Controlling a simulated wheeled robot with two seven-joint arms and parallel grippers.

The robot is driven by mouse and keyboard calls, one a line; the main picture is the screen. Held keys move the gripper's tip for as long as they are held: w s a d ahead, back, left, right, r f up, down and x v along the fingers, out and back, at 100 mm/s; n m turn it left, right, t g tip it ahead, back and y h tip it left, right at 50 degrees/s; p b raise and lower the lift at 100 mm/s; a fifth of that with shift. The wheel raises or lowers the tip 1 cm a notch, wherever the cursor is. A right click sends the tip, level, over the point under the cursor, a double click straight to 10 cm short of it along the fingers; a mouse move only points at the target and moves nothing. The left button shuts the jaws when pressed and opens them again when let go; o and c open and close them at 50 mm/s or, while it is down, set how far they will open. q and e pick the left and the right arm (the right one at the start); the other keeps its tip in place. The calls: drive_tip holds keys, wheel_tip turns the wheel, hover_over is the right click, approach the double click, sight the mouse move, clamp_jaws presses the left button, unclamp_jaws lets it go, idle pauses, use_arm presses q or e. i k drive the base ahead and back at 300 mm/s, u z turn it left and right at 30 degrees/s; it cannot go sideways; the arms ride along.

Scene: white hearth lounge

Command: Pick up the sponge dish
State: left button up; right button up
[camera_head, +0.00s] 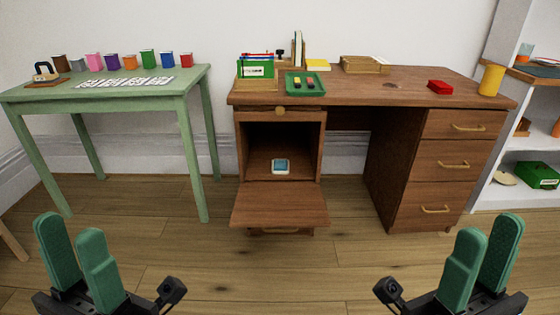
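A small white-rimmed dish with a pale blue middle (281,166) lies in the open lower compartment of the brown desk (400,84), behind its lowered door. It may be the sponge dish, but it is too small to be certain. A green tray (320,84) holding small dark and yellow items stands on the desk top. My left gripper (70,228) is at the lower left, its green fingers apart and empty. My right gripper (489,227) is at the lower right, also open and empty. Both are well in front of the desk and touch nothing.
The lowered door (280,205) juts out in front of the compartment. A green table (190,82) with several colored cups stands at left. A red block (440,87) and a yellow cup (491,80) are on the desk. White shelves (487,110) stand at right. The floor in front is clear.

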sight(279, 166)
drive_tip(key=u, duration=0.95)
drive_tip(key=i, duration=1.8)
drive_tip(key=z, duration=0.35)
